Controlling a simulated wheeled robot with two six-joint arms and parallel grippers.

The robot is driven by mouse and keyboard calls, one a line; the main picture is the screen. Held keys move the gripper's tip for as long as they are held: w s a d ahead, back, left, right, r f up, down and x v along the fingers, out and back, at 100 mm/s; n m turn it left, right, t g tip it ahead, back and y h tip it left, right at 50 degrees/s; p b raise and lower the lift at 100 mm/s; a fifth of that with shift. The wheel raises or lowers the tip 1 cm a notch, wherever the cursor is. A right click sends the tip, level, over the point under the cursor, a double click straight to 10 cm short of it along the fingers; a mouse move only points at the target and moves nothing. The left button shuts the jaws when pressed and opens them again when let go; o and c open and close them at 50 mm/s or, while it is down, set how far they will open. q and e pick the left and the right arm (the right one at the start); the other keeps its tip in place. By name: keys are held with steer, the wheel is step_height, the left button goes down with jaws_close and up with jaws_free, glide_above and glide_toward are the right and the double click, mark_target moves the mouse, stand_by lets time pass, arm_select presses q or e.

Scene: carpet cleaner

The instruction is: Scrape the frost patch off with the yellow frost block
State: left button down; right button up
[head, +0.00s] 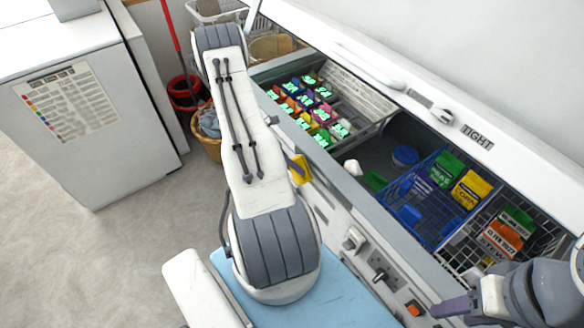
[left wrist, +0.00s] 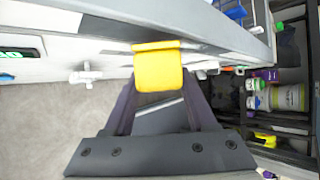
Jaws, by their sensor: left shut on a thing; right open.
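The yellow frost block (head: 301,168) shows just right of my left arm, at the front rim of the open chest freezer (head: 335,212). In the left wrist view the yellow block (left wrist: 158,72) sits between the fingertips of my left gripper (left wrist: 159,84), which is shut on it. The block is close to the freezer's rim; I cannot tell whether it touches. My left arm hides most of this gripper in the head view. My right gripper (head: 455,306) is open at the lower right, near the freezer's front. I cannot make out the frost patch in either view.
The freezer holds a wire basket of colourful packets (head: 313,112), a blue basket (head: 415,200) and a black wire basket (head: 505,235). Its lid (head: 440,110) is raised. A white cabinet (head: 75,110), a red bucket (head: 184,90) and a wicker basket (head: 207,130) stand left. The carpet (head: 120,250) is clear.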

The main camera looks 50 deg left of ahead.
mark_target(308, 182)
arm_select(q)
steer(key=shift+w+d, duration=0.1)
steer(key=shift+w, duration=0.75)
steer(key=shift+s+d+r+p, duration=0.15)
steer(key=shift+d+p, duration=0.3)
steer(key=shift+d, duration=0.4)
steer(key=shift+s+d+p, duration=0.1)
steer(key=shift+d+p, duration=0.55)
steer(key=shift+d, duration=4.1)
steer(key=shift+a+p, duration=0.35)
steer(key=shift+a, duration=3.45)
steer(key=shift+w+a+f+b, duration=0.15)
steer(key=shift+a+b, duration=0.15)
steer(key=shift+a, duration=0.3)
steer(key=shift+w+a+f+b, duration=0.1)
steer(key=shift+a+b, duration=0.15)
steer(key=shift+a, duration=0.3)
steer(key=shift+w+a+r, duration=0.1)
steer(key=shift+a+r, duration=0.05)
steer(key=shift+a, duration=0.6)
